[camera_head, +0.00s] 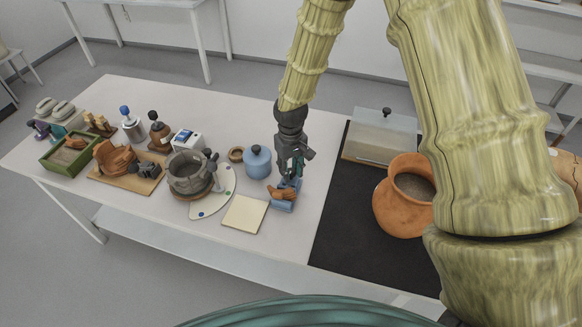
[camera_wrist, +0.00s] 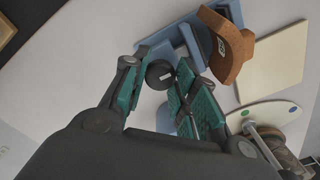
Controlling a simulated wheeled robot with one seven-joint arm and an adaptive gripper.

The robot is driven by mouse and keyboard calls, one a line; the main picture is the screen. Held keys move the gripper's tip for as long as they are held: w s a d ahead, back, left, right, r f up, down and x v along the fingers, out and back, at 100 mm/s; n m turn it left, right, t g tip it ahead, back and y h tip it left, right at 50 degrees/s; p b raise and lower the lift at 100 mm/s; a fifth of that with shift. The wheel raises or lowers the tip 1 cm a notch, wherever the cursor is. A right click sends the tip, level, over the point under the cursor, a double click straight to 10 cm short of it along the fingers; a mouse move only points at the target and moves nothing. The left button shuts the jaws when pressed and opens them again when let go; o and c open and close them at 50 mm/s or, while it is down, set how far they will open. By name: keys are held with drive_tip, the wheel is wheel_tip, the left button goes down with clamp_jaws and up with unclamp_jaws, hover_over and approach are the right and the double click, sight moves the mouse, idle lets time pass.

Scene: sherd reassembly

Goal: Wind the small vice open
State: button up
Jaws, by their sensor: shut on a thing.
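The small blue vice (camera_head: 283,206) stands on the white table toward its right part, and it fills the upper middle of the wrist view (camera_wrist: 176,32). A terracotta sherd (camera_wrist: 236,48) sits at its jaws; whether it is clamped tight I cannot tell. A dark round knob (camera_wrist: 158,74) with a pale mark is at the vice's near end. My gripper (camera_head: 292,178) points down at the vice. In the wrist view its teal-padded fingers (camera_wrist: 160,85) lie on either side of the knob, shut on it. The screw behind the knob is mostly hidden.
A cream square pad (camera_head: 245,214) and a blue lidded jar (camera_head: 257,162) stand left of the vice. Further left are a grey pot (camera_head: 188,175) and a paint palette (camera_head: 219,188). A terracotta jar (camera_head: 400,205) stands on the black mat (camera_head: 345,215) at right.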

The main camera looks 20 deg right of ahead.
sight(291, 171)
drive_tip(key=shift+w+r, duration=0.1)
idle(0.3)
drive_tip(key=o, duration=1.1)
drive_tip(key=shift+c, duration=0.2)
wheel_tip(291, 171, up, 12)
drive_tip(key=shift+d, duration=0.1)
